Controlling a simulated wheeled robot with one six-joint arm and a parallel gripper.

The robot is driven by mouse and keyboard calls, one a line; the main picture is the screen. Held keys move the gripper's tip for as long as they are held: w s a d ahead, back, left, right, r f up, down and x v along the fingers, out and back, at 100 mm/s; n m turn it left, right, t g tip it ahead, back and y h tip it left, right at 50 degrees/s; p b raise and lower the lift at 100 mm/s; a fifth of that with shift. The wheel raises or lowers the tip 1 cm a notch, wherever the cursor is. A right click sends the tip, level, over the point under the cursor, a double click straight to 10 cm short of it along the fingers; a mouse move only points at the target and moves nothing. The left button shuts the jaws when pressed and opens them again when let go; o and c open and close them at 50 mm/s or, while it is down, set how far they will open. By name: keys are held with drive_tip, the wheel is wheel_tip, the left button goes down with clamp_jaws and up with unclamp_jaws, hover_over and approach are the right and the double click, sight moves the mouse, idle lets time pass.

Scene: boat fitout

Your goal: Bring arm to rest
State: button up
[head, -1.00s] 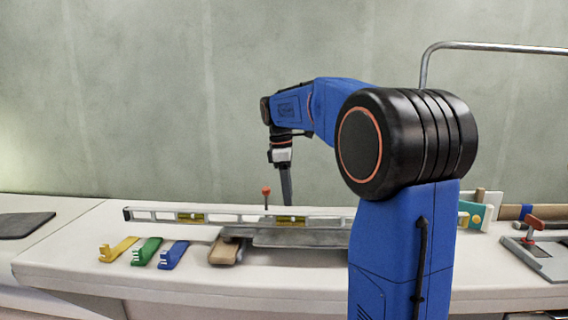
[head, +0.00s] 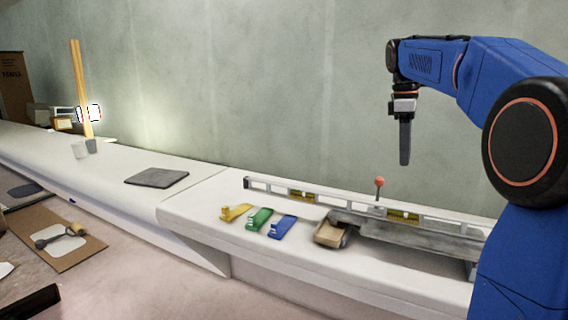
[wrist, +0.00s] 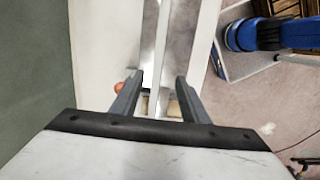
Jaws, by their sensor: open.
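My blue arm stands at the right of the head view. My gripper (head: 405,160) hangs pointing down above the bench, in front of the grey wall. In the wrist view my gripper (wrist: 158,98) shows two dark fingers spread apart with nothing held between them. Below it in the wrist view are the long metal level and the grey metal piece, seen past the fingers. A red-orange knob (wrist: 119,87) shows beside the left finger.
A long level (head: 345,200) lies along the white bench (head: 190,212) over a grey metal piece (head: 420,240). Yellow (head: 237,212), green (head: 260,219) and blue (head: 283,227) clips lie left of a tan block (head: 331,232). A dark mat (head: 157,178) lies farther left. Air around the gripper is clear.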

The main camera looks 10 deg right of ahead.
drive_tip(key=s+a+f+m+t, duration=0.1)
drive_tip(key=s+a+f+m, duration=0.3)
drive_tip(key=s, duration=0.5)
drive_tip(key=s+a+f+m+t, duration=0.2)
drive_tip(key=s+a+f, duration=0.35)
drive_tip(key=s, duration=0.25)
drive_tip(key=s+a+f+m+t, duration=0.1)
drive_tip(key=s+a+f+m, duration=0.1)
drive_tip(key=s+f, duration=0.5)
drive_tip(key=s+a+f+m+t+y, duration=0.1)
drive_tip(key=s+a+f+m, duration=0.1)
drive_tip(key=s+f, duration=0.5)
wheel_tip(320, 180, down, 2)
drive_tip(key=shift+f+m, duration=0.2)
drive_tip(key=shift+m, duration=0.3)
